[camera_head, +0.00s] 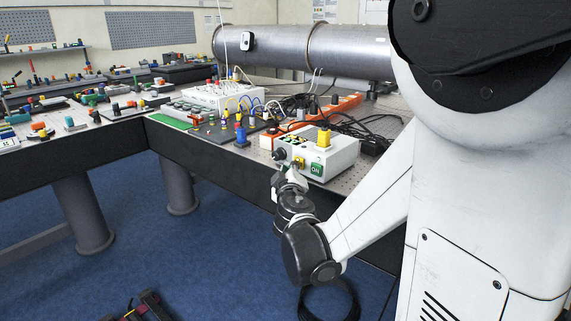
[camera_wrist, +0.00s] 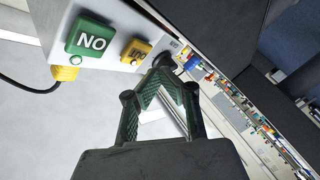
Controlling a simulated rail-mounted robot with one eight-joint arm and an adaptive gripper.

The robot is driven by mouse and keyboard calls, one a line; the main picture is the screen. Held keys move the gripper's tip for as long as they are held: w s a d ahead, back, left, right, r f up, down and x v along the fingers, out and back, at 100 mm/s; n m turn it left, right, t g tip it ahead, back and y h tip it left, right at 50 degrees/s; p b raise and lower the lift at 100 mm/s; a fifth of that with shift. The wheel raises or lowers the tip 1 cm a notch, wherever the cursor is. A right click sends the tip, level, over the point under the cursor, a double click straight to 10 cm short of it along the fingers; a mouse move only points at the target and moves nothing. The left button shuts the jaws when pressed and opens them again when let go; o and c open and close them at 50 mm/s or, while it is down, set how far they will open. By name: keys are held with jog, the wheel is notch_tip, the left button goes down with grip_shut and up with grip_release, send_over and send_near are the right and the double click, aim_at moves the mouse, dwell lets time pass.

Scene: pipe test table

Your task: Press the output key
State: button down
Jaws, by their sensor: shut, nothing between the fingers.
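A white box (camera_head: 340,158) stands at the table's front edge. Its front face carries a green key (camera_head: 316,169) marked ON and a yellow key (camera_head: 299,162) to its left. In the wrist view the picture is turned: the green key (camera_wrist: 90,40) reads upside down, and the yellow key (camera_wrist: 136,52) bears small dark lettering, probably OUT. My gripper (camera_head: 282,174) is in front of the box's left part. In the wrist view my gripper (camera_wrist: 164,66) has its fingertips together, just right of the yellow key. Whether they touch the panel I cannot tell.
A dark round knob (camera_head: 279,154) sits on the panel left of the yellow key, close to my fingertips. A yellow plug (camera_head: 323,138) and black cables are on top. A large grey pipe (camera_head: 350,50) lies behind. Blue floor (camera_head: 200,250) is open in front.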

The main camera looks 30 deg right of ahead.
jog(key=shift+w+d, duration=0.15)
jog(key=shift+d, duration=0.5)
jog(key=shift+d, duration=0.15)
dwell(0.9)
jog(key=shift+w+d, duration=0.15)
jog(key=shift+d, duration=0.1)
jog(key=shift+w+d, duration=0.1)
jog(key=shift+d, duration=0.3)
dwell(0.8)
jog(key=shift+a, duration=0.1)
jog(key=shift+s+a, duration=0.25)
jog(key=shift+a, duration=0.45)
jog(key=a, duration=0.2)
jog(key=s+a, duration=0.1)
jog(key=a, duration=0.1)
jog(key=shift+s+a, duration=0.2)
jog(key=shift+a, duration=0.2)
